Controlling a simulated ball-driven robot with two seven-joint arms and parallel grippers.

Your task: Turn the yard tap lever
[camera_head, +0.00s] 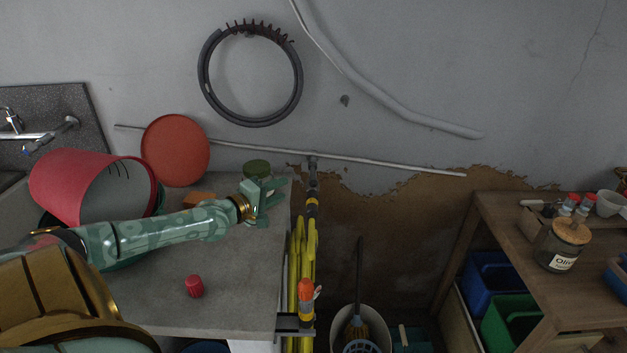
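A grey tap (312,165) sits on the thin wall pipe, with a fitting running down to yellow hoses (303,260). Its lever is too small and dark to make out clearly. My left arm reaches in from the left over the grey counter. My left gripper (276,199) is near the counter's right edge, to the left of and below the tap, and apart from it in the picture. Its fingers look spread, with nothing between them. My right gripper is not in view.
A green-lidded jar (257,169) stands just behind my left gripper. A wooden shelf (520,225) with a labelled jar (562,246) stands at right.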

